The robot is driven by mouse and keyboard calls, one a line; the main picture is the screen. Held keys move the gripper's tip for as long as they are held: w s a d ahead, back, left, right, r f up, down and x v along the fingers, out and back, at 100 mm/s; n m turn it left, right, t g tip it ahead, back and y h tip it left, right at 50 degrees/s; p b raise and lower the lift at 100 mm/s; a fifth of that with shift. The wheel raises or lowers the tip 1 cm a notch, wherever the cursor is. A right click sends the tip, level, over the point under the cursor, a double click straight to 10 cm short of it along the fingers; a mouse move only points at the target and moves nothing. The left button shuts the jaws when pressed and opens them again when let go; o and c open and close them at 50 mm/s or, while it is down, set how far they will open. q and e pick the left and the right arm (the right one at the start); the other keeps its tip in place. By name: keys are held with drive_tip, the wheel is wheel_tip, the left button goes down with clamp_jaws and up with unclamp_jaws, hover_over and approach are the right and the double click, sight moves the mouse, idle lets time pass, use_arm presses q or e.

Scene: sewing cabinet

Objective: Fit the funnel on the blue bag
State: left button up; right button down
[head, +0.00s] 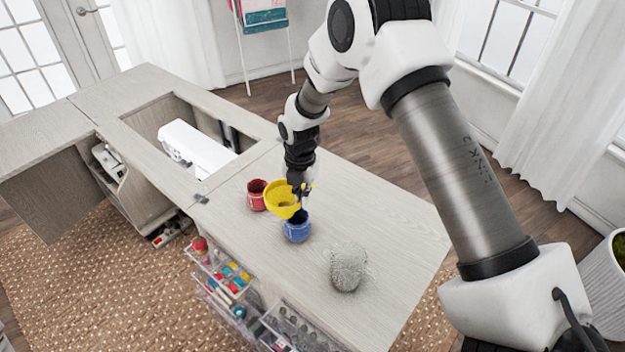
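The blue bag (298,232) stands upright on the wooden cabinet top, with its dark open mouth facing up. The yellow funnel (281,199) is just above and behind the blue bag, and its bowl looks tilted. My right gripper (301,194) points down at the funnel's right side and appears shut on its rim. The fingers partly cover the funnel. The funnel's spout is hard to make out, and I cannot tell whether it touches the bag. My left gripper is out of view.
A red bag (257,196) stands left of the funnel. A grey ball of yarn (348,269) lies to the right of the blue bag. A white sewing machine (195,149) sits in the cabinet opening. Clear drawers (225,285) of supplies stand in front. The top's right side is clear.

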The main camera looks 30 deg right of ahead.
use_arm(q)
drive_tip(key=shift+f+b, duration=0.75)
drive_tip(key=shift+b, duration=0.65)
use_arm(e)
wheel_tip(320, 180, down, 5)
drive_tip(key=d, duration=0.3)
drive_tip(key=shift+s+f+m, duration=0.2)
drive_tip(key=shift+m, duration=0.2)
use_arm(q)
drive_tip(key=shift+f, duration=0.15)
use_arm(e)
drive_tip(key=shift+f, duration=0.3)
drive_tip(key=c, duration=1.2)
unclamp_jaws()
drive_tip(key=shift+c, duration=0.2)
drive_tip(key=shift+r, duration=0.1)
wheel_tip(320, 180, up, 12)
